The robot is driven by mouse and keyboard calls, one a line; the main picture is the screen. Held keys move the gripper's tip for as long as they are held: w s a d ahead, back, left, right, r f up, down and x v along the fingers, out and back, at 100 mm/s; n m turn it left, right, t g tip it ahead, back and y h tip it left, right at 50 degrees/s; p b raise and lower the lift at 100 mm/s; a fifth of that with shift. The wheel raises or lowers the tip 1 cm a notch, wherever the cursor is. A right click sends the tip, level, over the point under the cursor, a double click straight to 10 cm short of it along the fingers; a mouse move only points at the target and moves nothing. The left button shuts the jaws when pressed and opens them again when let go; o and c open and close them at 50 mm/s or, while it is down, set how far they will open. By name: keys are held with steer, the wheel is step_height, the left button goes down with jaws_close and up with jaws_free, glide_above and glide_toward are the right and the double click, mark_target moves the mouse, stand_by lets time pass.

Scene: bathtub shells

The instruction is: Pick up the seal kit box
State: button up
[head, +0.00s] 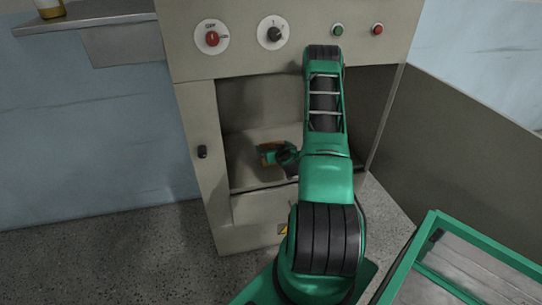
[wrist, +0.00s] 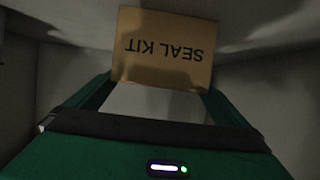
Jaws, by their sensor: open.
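The seal kit box (wrist: 164,30) is a brown cardboard box, with "SEAL KIT" upside down in the wrist view. It lies inside the recess of the grey cabinet (head: 190,130). My gripper (wrist: 163,88) is open, with its green fingertips at the two sides of the box's near end. I cannot tell whether either finger touches it. In the head view my gripper (head: 271,155) is low in the recess, and a small orange-brown part of the box (head: 267,146) shows beside it. The rest of the box is hidden there by my gripper.
Recess walls stand close on both sides of my gripper in the wrist view. The cabinet front carries a red knob (head: 212,39), a black knob (head: 275,34) and two buttons. A green-framed cart (head: 432,225) stands at the lower right. A shelf (head: 95,18) is at upper left.

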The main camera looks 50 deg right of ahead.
steer(key=shift+w+d+f, duration=0.1)
steer(key=shift+w+d, duration=0.1)
steer(key=shift+w, duration=0.1)
steer(key=shift+c, duration=0.3)
steer(key=c, duration=0.9)
